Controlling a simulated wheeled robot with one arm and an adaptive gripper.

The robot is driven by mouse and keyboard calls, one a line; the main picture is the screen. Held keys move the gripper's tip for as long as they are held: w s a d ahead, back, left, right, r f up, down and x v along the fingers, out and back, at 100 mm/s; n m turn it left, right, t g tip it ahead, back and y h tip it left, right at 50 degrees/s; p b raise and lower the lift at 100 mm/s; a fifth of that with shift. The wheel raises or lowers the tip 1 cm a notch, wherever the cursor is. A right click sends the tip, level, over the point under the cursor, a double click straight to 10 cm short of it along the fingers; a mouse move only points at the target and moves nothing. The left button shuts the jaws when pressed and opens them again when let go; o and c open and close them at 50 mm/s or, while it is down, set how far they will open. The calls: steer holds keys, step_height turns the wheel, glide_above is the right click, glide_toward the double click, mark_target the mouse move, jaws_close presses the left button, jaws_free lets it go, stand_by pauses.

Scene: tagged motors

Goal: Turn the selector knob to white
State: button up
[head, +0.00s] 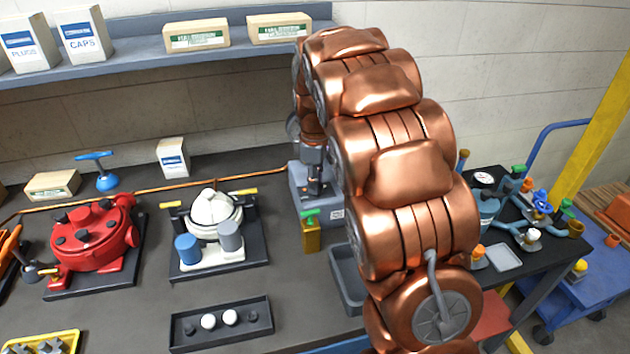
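My copper arm reaches back over the bench, and my gripper (314,188) points down at the top of a grey box (300,204). The box has a small pale label on its front. The gripper is small and dark here, and I cannot tell whether its fingers are open or shut. I cannot make out the selector knob or any white mark for it; the gripper and arm cover much of the box.
A brass block with a green top (311,235) stands just in front of the box. A red motor (90,238) and a white motor (215,212) stand left. A black tray (220,324) holds white and dark round pieces. A shelf (130,55) runs behind.

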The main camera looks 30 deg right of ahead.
jaws_close()
steer(key=shift+f, duration=0.1)
steer(key=shift+f+m+b, duration=0.1)
steer(key=shift+m+b, duration=0.9)
steer(key=shift+b, duration=0.1)
steer(key=m+b, duration=0.2)
steer(key=m, duration=0.1)
steer(key=shift+m, duration=0.3)
steer(key=m+b, duration=0.2)
steer(key=m, duration=0.2)
steer(key=shift+d+m+b, duration=0.15)
steer(key=shift+m+b, duration=0.15)
steer(key=m+b, duration=0.1)
steer(key=m, duration=0.4)
steer(key=shift+d, duration=0.1)
steer(key=shift+m+b, duration=0.4)
steer(key=shift+m, duration=2.3)
